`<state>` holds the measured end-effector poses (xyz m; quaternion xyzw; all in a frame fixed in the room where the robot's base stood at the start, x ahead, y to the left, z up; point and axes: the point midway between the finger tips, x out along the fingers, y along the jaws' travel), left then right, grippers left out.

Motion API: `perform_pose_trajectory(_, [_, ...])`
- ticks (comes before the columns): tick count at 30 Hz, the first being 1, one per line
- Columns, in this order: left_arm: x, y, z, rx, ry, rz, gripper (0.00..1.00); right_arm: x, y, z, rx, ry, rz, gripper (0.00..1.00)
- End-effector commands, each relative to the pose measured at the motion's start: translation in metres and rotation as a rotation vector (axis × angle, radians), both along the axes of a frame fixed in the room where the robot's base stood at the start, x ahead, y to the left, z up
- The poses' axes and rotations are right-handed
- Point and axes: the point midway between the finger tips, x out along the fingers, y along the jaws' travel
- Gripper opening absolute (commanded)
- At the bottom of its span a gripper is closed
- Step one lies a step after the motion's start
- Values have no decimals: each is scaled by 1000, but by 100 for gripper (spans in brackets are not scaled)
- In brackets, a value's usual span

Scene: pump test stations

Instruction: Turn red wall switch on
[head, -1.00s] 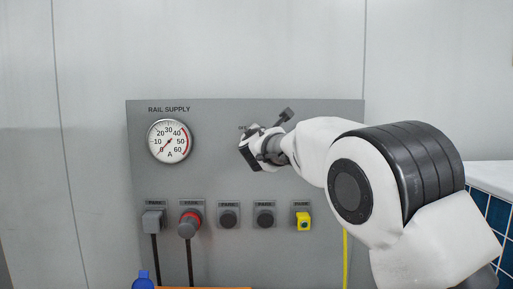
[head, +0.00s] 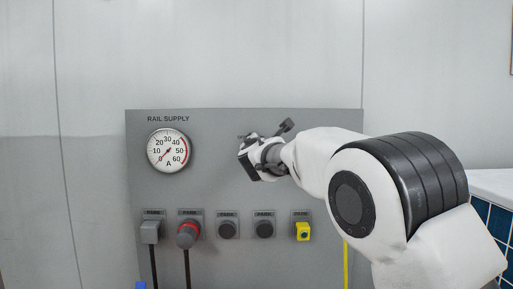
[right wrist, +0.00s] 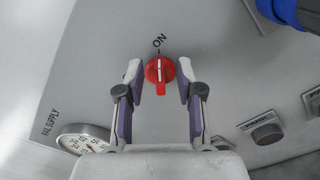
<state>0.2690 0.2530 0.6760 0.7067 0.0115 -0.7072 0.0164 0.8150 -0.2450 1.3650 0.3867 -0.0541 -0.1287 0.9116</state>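The red wall switch (right wrist: 160,71) is a round knob with a raised bar and a white line, on the grey panel. In the right wrist view it sits between the two fingertips of my right gripper (right wrist: 160,78). The fingers are open, with a gap on each side of the knob. The white line runs up the picture, roughly toward the ON label (right wrist: 160,43). In the head view my right gripper (head: 247,158) is in front of the panel and hides the switch. My left gripper is not in view.
The grey panel (head: 205,185) carries a round gauge (head: 168,150), its needle near 0. A blue object (right wrist: 283,12) shows in the wrist view's corner.

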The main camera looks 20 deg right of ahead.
Motion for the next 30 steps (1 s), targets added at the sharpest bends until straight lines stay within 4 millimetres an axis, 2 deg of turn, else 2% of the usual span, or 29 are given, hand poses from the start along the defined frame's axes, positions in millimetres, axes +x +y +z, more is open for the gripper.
perform_pose_trajectory(5, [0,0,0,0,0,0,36,-30,9,1,-5,1,1,36])
perform_pose_trajectory(12, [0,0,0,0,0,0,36,-89,26,1,-6,0,1,36])
perform_pose_trajectory(15, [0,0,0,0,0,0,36,-103,30,1,-3,-1,1,36])
perform_pose_trajectory(19, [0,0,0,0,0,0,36,-111,32,0,-1,0,1,36])
perform_pose_trajectory(30, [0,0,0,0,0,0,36,-111,32,0,-1,0,1,36])
